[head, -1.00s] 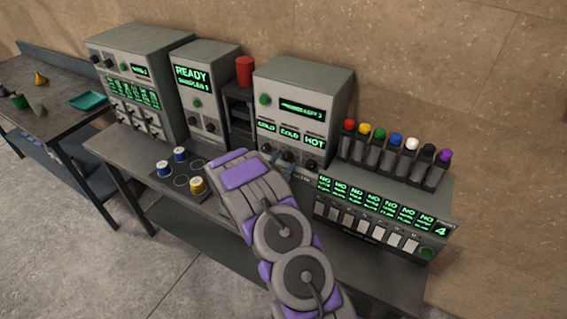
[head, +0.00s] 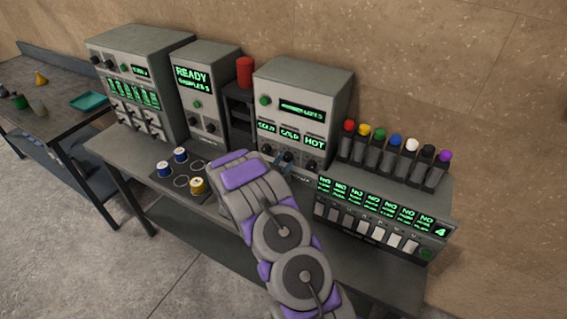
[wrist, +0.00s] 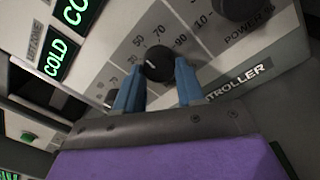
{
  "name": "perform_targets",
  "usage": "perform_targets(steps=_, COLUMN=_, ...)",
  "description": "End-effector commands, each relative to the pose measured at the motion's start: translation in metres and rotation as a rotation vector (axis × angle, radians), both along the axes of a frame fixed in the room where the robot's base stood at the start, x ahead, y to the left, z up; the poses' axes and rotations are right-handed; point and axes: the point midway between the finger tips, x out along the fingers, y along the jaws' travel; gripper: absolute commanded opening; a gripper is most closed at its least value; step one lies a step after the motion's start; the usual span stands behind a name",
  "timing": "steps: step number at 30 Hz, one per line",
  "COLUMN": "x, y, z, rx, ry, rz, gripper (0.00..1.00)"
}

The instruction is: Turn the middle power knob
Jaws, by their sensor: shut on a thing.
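The grey controller (head: 327,88) stands on the bench, with a row of dark knobs along the lower part of its front. The middle power knob (wrist: 160,66) is black and round with a light pointer mark, with printed numbers such as 50, 70 and 90 around it. It also shows small in the head view (head: 288,156). My gripper (wrist: 158,72) has its two blue fingers on either side of this knob and is shut on it. The right power knob (wrist: 236,5) is at the top edge of the wrist view, clear of the fingers.
Green displays (head: 290,134) above the knobs read COLD, COLD and HOT. A dispenser with coloured caps (head: 396,142) stands close on the right. A plate with small spools (head: 181,153) lies left of my arm.

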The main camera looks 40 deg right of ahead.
Motion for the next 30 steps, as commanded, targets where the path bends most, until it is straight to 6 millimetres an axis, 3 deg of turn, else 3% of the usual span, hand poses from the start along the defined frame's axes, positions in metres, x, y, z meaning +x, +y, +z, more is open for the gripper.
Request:
perform_targets(steps=8, x=-0.0011, y=0.0008, z=-0.0003, rx=0.068, ry=-0.154, rz=-0.002, gripper=0.08)
perform_targets(steps=30, x=-0.0001, y=0.0009, z=-0.0020, rx=0.336, ry=-0.801, rz=-0.006, gripper=0.08)
